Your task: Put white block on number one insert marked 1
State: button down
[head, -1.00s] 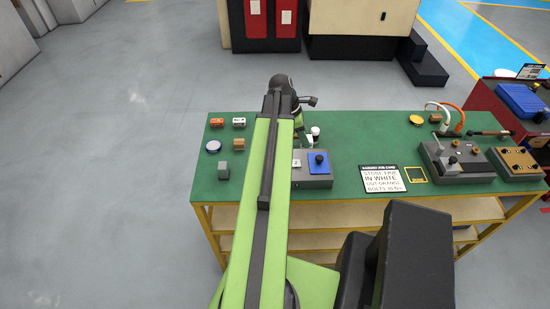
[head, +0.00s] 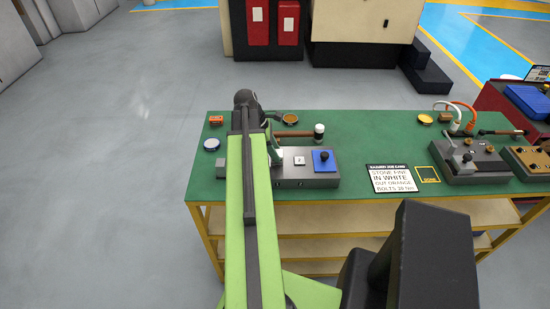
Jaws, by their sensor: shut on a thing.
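The grey fixture (head: 292,181) stands on the green bench. A small white square with a dark mark (head: 299,160), too small to read, is on its top, left of a blue pad with a black knob (head: 324,160). My arm comes up from below and covers the fixture's left part. My gripper (head: 275,155) shows only partly, beside the arm at the fixture's left. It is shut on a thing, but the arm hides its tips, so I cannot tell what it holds. No loose white block shows; the arm covers the spot where a small white-topped piece lay.
An orange-marked box (head: 216,120), a round tin (head: 211,144) and a grey cube (head: 222,168) are left of my arm. A brown-handled tool (head: 319,132) lies behind the fixture.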

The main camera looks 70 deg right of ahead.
jog(key=shift+f, duration=0.55)
jog(key=c, duration=0.8)
grip_release()
jog(key=shift+r+p, duration=0.4)
jog(key=shift+p, duration=0.05)
jog(key=p+v, duration=1)
jog(key=v, duration=0.1)
jog(key=shift+w+r, duration=0.15)
jog(key=shift+w, duration=0.05)
